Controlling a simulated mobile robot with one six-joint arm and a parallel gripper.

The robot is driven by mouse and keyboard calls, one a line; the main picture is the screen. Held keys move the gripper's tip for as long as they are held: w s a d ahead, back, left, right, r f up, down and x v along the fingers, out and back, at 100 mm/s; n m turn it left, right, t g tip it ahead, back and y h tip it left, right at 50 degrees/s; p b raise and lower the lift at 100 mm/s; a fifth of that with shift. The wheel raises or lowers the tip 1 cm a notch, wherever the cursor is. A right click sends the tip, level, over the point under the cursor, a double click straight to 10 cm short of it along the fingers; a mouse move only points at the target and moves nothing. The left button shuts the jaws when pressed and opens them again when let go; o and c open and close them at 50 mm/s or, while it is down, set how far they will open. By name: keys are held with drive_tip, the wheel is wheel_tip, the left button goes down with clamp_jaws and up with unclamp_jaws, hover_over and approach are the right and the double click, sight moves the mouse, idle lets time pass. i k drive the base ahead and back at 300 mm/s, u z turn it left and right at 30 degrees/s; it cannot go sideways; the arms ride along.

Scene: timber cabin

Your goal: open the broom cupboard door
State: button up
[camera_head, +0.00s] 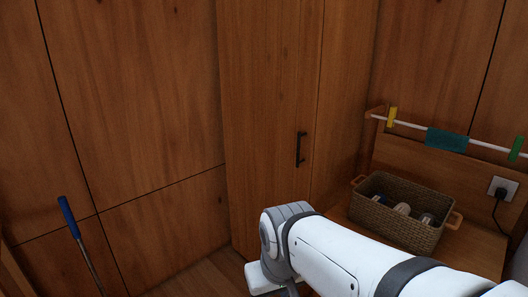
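The broom cupboard door (268,120) is a tall brown wooden panel in the middle of the head view. It looks shut, its right edge flush along a thin dark seam. A short black vertical handle (300,149) sits near that right edge. My white arm reaches in from the lower right and ends below the handle, in front of the door's lower part. My gripper's fingers are hidden or below the picture's edge, so I cannot see whether they are open. Nothing of mine visibly touches the handle.
A woven basket (398,231) with several items stands on a wooden surface (468,262) at the right. A rail with a teal cloth (447,140) and a plugged socket (502,188) are behind it. A blue-handled stick (69,216) stands at lower left. Floor shows left of my arm.

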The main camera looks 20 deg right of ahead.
sight(270, 51)
drive_tip(key=u, duration=0.15)
drive_tip(key=i, duration=0.9)
drive_tip(key=z, duration=0.05)
